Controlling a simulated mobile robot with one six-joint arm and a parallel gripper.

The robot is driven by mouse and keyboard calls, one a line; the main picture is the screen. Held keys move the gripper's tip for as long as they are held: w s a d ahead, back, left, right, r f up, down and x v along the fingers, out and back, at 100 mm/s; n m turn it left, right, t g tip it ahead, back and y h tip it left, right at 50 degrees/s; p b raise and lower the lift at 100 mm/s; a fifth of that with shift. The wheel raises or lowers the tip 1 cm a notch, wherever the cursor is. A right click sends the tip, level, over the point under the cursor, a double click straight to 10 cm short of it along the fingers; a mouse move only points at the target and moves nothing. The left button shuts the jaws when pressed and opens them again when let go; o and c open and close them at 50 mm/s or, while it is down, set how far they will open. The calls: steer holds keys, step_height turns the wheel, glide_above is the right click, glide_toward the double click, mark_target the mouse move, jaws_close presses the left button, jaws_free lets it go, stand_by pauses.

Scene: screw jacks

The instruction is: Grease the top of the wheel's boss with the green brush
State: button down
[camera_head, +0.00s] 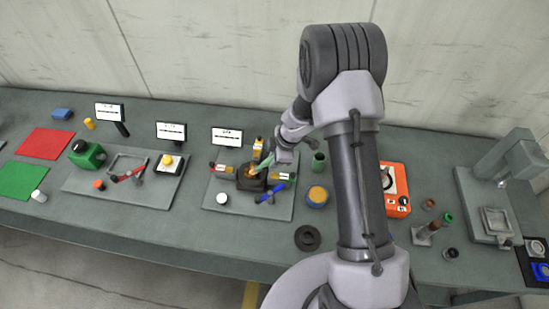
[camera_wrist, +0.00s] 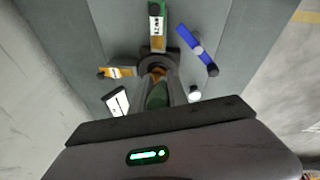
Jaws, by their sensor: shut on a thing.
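My gripper (camera_head: 281,152) is shut on the green brush (camera_wrist: 157,94), whose green handle also shows in the head view (camera_head: 266,162). The brush points down at a dark screw jack body (camera_head: 251,182) on the middle grey plate (camera_head: 228,206). In the wrist view the brush's tan tip (camera_wrist: 157,73) lies over the middle of the dark round part (camera_wrist: 172,61). I cannot tell whether it touches. The wheel's boss is largely hidden by the brush.
A white round cap (camera_head: 221,198) is on the plate. A yellow-topped pot (camera_head: 317,196), a green cup (camera_head: 318,160) and a black ring (camera_head: 307,238) stand right of it. An orange dial box (camera_head: 397,204) is farther right. A second plate (camera_head: 80,184) is at left.

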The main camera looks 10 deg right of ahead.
stand_by(0.3)
steer(key=w+p, duration=0.1)
steer(key=w+d+f+p, duration=0.1)
steer(key=w+p, duration=0.1)
steer(key=w+f+p, duration=0.1)
steer(key=p, duration=0.1)
steer(key=shift+w+d+f, duration=0.15)
steer(key=shift+d, duration=0.25)
steer(key=shift+p, duration=0.4)
